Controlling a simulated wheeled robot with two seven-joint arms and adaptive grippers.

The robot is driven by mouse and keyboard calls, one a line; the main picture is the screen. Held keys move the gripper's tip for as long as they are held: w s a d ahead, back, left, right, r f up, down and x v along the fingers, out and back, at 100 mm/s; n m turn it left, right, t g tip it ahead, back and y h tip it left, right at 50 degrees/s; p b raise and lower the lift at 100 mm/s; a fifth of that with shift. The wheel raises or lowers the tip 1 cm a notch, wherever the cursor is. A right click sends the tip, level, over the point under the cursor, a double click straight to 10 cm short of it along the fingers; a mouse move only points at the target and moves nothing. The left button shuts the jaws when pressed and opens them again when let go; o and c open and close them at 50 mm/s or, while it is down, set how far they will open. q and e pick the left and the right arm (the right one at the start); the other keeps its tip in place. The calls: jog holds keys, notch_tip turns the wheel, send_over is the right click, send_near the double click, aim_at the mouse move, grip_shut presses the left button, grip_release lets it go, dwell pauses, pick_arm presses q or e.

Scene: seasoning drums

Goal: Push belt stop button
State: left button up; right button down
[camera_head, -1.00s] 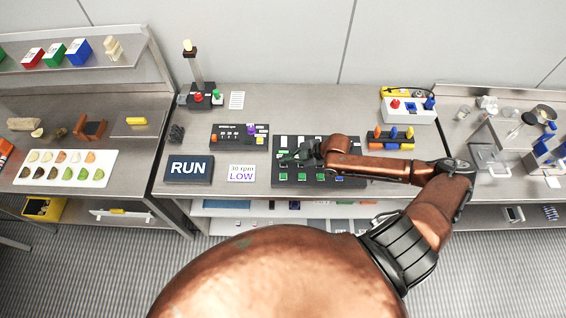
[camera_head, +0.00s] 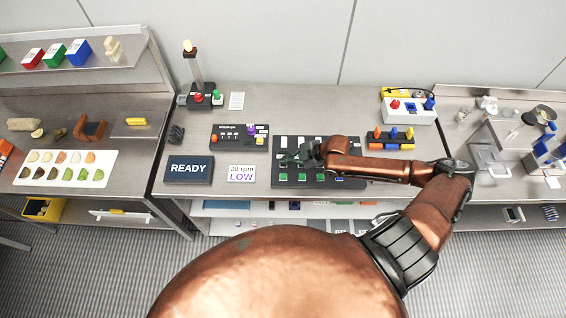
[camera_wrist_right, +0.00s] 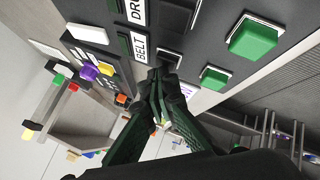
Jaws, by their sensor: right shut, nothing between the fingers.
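The black button panel (camera_head: 350,184) lies on the middle bench, with white label plates along its back and green buttons (camera_head: 302,177) along its front. My right gripper (camera_head: 284,158) is over its left part, fingers shut and empty. In the right wrist view the shut fingertips (camera_wrist_right: 158,75) are at a dark square button (camera_wrist_right: 170,57) beside the "BELT" label (camera_wrist_right: 140,47). They partly cover this button, and I cannot tell whether they press it. A green button (camera_wrist_right: 213,78) is close beside them. My left gripper is not in view.
A small speed panel (camera_head: 240,142) and a sign (camera_head: 241,174) reading "20 rpm LOW" are left of the button panel. A signal lamp post (camera_head: 197,70) stands at the back left. A block with coloured knobs (camera_head: 392,146) is behind my right forearm.

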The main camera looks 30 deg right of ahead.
jog(key=shift+r+p, duration=0.55)
jog(key=shift+r, duration=0.2)
notch_tip(320, 180, up, 5)
jog(key=p, duration=0.4)
jog(key=shift+r+p, duration=0.1)
jog(key=shift+p, duration=0.2)
dwell(0.4)
